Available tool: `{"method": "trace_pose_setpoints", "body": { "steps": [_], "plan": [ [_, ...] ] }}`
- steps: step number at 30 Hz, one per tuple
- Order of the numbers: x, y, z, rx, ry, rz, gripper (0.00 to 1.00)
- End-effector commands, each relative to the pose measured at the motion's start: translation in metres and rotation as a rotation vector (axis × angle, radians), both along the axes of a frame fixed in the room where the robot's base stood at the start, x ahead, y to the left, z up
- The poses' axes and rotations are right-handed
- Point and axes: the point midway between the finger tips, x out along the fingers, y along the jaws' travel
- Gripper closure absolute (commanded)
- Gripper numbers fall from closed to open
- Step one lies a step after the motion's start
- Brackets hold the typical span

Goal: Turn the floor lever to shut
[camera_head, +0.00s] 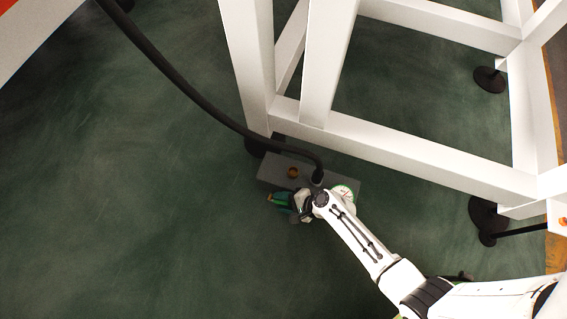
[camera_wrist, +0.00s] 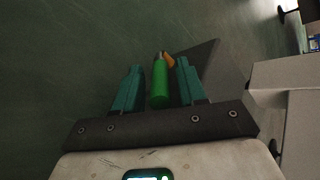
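The floor lever shows in the wrist view as a green cylindrical handle (camera_wrist: 160,84) with an orange-brown piece (camera_wrist: 168,60) at its far end, beside a grey block. My gripper (camera_wrist: 158,80) has its two teal fingers apart, one on each side of the handle, with a visible gap on both sides. In the head view my gripper (camera_head: 280,201) is low at the front edge of the grey floor box (camera_head: 272,170). A brass-coloured round fitting (camera_head: 293,172) sits on top of the box. The handle is mostly hidden there by my gripper.
A black hose (camera_head: 190,88) arcs down into the box. A white dial gauge (camera_head: 344,193) is at the box's right end, partly behind my arm. A white rack frame (camera_head: 400,150) stands on black feet just behind. The green floor at left is clear.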

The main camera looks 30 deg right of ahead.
Motion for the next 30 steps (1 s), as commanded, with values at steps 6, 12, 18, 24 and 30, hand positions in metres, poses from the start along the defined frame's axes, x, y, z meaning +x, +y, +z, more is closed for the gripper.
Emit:
{"method": "trace_pose_setpoints", "body": {
  "steps": [6,12,18,24,30],
  "plan": [
    [0.000,0.000,0.000,0.000,0.000,0.000,0.55],
    [-0.006,-0.005,0.008,0.000,0.001,-0.003,0.55],
    [-0.029,-0.022,0.032,0.000,0.002,-0.004,0.55],
    [-0.053,-0.039,0.053,0.000,0.001,-0.003,0.55],
    [-0.067,-0.049,0.064,0.000,0.001,-0.001,0.55]
  ]
}}
